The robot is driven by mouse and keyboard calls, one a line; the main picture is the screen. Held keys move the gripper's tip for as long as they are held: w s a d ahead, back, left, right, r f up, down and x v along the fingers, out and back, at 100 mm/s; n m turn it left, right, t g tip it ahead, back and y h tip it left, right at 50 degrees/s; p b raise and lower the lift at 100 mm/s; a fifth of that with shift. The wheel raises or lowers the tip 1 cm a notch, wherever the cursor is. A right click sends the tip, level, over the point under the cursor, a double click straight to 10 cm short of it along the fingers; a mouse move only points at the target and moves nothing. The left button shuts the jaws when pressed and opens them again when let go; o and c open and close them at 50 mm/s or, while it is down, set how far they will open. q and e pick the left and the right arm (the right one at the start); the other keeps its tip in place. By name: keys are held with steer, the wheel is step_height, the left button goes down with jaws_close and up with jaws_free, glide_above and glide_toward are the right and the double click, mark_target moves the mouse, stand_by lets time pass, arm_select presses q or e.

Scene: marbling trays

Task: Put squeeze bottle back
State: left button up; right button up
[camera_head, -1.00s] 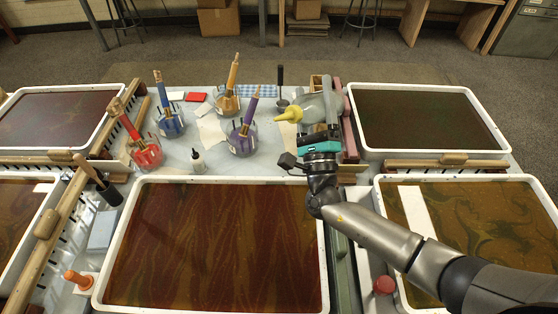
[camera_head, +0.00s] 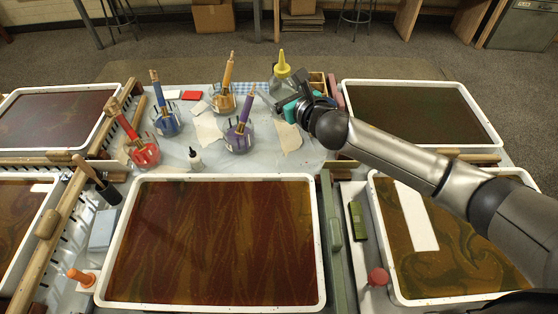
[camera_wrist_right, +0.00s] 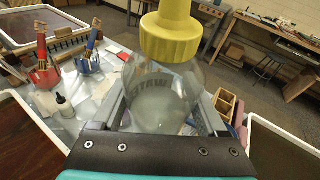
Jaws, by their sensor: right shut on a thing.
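The squeeze bottle (camera_head: 281,78) is clear with a yellow cone cap and stands about upright at the back right of the work table. My right gripper (camera_head: 285,98) is shut on it. In the right wrist view the clear bottle body (camera_wrist_right: 160,95) sits between the two fingers, with the yellow cap (camera_wrist_right: 171,35) above. The bottle's base is hidden by my gripper, so I cannot tell if it touches the table. My left gripper is not in view.
Jars with brushes, such as the purple one (camera_head: 239,136) and orange one (camera_head: 224,102), stand to the left. A small white bottle (camera_head: 195,159) is near the front tray (camera_head: 222,178). A wooden divided box (camera_head: 318,84) is just right of the bottle.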

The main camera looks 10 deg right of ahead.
steer(key=shift+w+a+r+g+y, duration=0.3)
steer(key=shift+a+r+g, duration=0.2)
steer(key=shift+g, duration=0.2)
step_height(320, 180, down, 19)
steer(key=b, duration=0.7)
steer(key=shift+f, duration=0.1)
steer(key=shift+f+b, duration=0.35)
steer(key=shift+f, duration=0.15)
steer(key=o, duration=0.7)
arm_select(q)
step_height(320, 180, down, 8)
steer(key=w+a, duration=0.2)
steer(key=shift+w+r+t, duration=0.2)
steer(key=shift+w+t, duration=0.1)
arm_select(e)
steer(key=shift+o, duration=1.1)
